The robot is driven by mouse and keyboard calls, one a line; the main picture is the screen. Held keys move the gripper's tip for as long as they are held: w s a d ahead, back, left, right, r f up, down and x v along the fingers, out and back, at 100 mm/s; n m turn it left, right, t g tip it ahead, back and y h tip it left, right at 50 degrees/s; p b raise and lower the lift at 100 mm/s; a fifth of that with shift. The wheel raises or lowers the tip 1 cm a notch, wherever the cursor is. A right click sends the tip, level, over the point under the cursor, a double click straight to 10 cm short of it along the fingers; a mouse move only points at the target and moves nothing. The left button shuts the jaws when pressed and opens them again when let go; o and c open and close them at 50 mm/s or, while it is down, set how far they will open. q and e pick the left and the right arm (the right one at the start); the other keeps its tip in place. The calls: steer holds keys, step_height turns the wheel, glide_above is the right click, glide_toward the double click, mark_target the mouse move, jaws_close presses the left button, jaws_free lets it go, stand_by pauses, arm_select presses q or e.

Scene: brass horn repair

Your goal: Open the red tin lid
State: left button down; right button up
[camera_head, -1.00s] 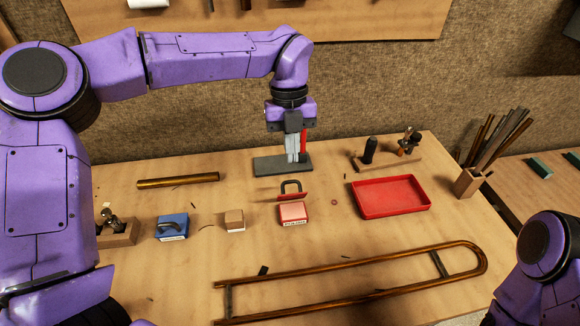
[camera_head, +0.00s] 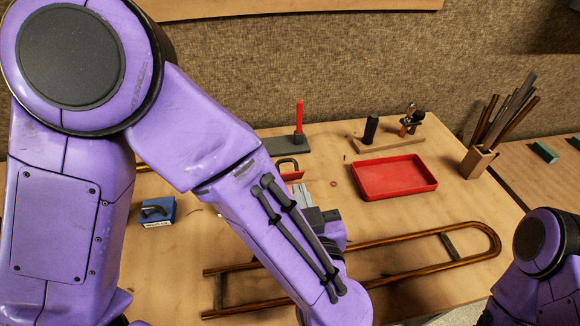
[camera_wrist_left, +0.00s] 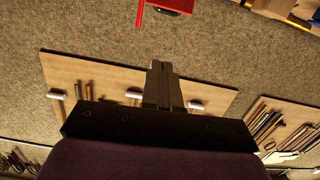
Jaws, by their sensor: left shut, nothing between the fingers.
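The red tin lid (camera_head: 294,176) with its dark loop handle (camera_head: 287,163) shows just beyond my left gripper in the head view. It looks tilted up; the tin's body is hidden behind my arm and gripper. My left gripper (camera_head: 301,190) is shut and empty, its grey fingers close in front of the lid. I cannot tell whether they touch it. In the left wrist view the shut fingers (camera_wrist_left: 163,70) point toward the back wall. A red part with a dark piece (camera_wrist_left: 172,6) is cut off at the top edge there. My right gripper is out of view.
A red tray (camera_head: 394,177) lies to the right. A grey block (camera_head: 275,144) with a red upright stick (camera_head: 299,117) is behind. The brass slide (camera_head: 420,244) lies in front, partly under my arm. A blue tin (camera_head: 155,211) stands left. My left arm hides the middle table.

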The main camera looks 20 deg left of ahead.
arm_select(q)
steer(key=f+x, duration=0.1)
steer(key=x, duration=0.3)
steer(key=f+x, duration=0.1)
steer(key=x, duration=0.3)
steer(key=f+x, duration=0.1)
steer(key=x, duration=0.4)
steer(key=shift+s+p, duration=0.2)
steer(key=shift+p, duration=0.1)
steer(key=shift+s+r, duration=0.1)
